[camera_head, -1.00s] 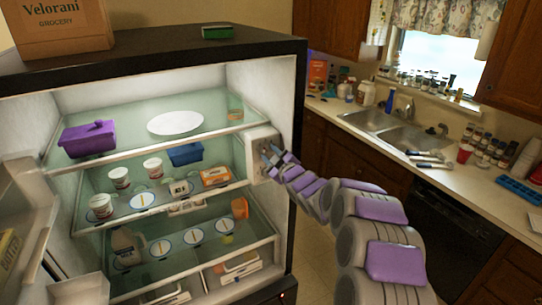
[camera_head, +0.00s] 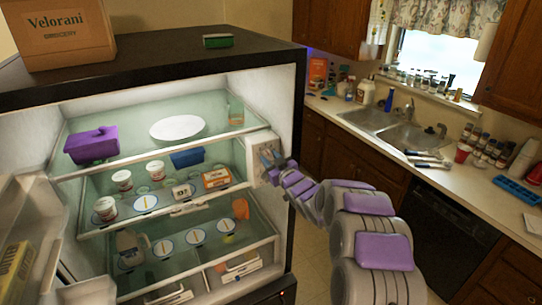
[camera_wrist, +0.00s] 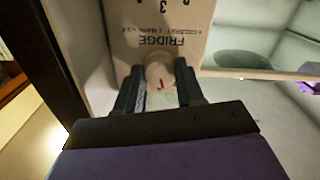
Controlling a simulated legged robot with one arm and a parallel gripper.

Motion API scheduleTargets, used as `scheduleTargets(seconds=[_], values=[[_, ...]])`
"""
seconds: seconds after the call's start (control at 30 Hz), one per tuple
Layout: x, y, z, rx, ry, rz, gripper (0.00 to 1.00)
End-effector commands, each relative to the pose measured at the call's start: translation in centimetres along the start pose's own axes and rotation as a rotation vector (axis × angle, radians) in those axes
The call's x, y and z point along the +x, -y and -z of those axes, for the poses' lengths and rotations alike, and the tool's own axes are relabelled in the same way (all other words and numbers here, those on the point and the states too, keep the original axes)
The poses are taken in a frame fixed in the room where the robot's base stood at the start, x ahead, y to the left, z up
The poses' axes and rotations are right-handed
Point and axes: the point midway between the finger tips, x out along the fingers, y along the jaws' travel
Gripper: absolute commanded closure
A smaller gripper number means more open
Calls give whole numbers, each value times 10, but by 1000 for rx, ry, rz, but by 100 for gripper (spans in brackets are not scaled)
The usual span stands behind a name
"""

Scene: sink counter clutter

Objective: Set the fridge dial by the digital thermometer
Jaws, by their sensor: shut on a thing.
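The open fridge has a white control box (camera_head: 262,143) on its right inner wall. In the wrist view its panel (camera_wrist: 172,18) reads FRIDGE upside down, with numbers above that word. My gripper (camera_head: 270,162) is at this box. In the wrist view my gripper (camera_wrist: 158,80) is shut on the round beige dial (camera_wrist: 158,72), one dark finger on each side; a red mark shows by the dial. The digital thermometer (camera_head: 182,191), a small white device with dark digits, stands on the middle shelf; its digits are too small to read surely.
A purple container (camera_head: 92,146) and a white plate (camera_head: 178,128) sit on the top shelf. Tubs, a blue box (camera_head: 187,158) and an orange carton (camera_head: 216,179) share the thermometer's shelf. The open fridge door (camera_head: 30,220) is at left. The sink counter (camera_head: 400,135) stands at right.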

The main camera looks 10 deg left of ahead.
Motion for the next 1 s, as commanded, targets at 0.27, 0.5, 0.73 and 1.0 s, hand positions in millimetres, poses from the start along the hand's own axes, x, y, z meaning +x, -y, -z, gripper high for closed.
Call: scheduleTargets(seconds=[0.27, 0.5, 0.73, 1.0], values=[[0, 1, -1, 154, 2, 3, 93], [0, 1, -2, 215, 2, 2, 93], [0, 1, -2, 227, 3, 1, 93], [0, 1, -2, 226, 3, 2, 58]])
